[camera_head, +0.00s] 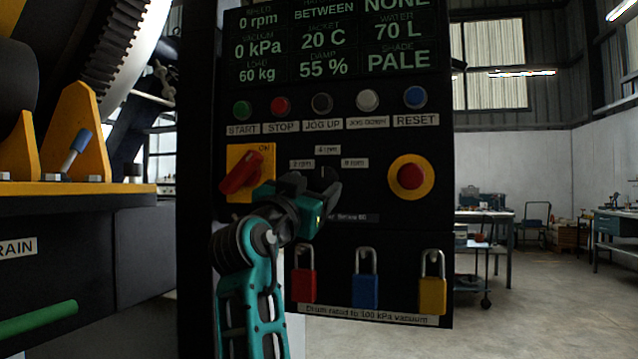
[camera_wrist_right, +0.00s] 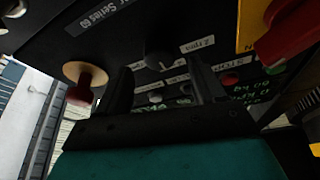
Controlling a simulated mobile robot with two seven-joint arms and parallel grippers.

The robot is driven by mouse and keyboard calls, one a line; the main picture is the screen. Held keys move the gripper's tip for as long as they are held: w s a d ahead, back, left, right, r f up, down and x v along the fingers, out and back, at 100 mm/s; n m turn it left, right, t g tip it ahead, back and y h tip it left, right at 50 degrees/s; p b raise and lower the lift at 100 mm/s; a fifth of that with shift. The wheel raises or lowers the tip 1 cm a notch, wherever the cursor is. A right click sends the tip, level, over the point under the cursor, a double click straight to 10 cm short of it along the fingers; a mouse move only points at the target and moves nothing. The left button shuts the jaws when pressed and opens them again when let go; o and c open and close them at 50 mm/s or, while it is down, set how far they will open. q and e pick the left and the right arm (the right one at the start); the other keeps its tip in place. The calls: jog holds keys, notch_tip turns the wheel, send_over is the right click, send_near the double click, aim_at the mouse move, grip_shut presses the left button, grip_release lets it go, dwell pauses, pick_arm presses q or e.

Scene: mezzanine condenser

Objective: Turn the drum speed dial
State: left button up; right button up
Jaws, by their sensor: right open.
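The drum speed dial (camera_wrist_right: 160,55) is a dark round knob on the black control panel (camera_head: 420,240). In the right wrist view it sits beyond and between my right gripper's fingers (camera_wrist_right: 160,78). The fingers are apart, one to each side of the knob, and I cannot tell whether they touch it. In the head view my right gripper (camera_head: 311,187) is in front of the dial and hides most of it. The rpm labels (camera_head: 328,150) show just above. The display (camera_head: 258,22) reads 0 rpm. My left gripper is not in view.
A red rotary switch (camera_head: 240,173) on a yellow plate is close left of the gripper. A red emergency stop (camera_head: 411,176) is to the right. A row of buttons (camera_head: 322,103) lies above. Red (camera_head: 303,286), blue (camera_head: 365,291) and yellow (camera_head: 432,295) padlocks hang below.

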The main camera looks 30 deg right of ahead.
jog(key=v, duration=0.9)
jog(key=shift+a, duration=0.1)
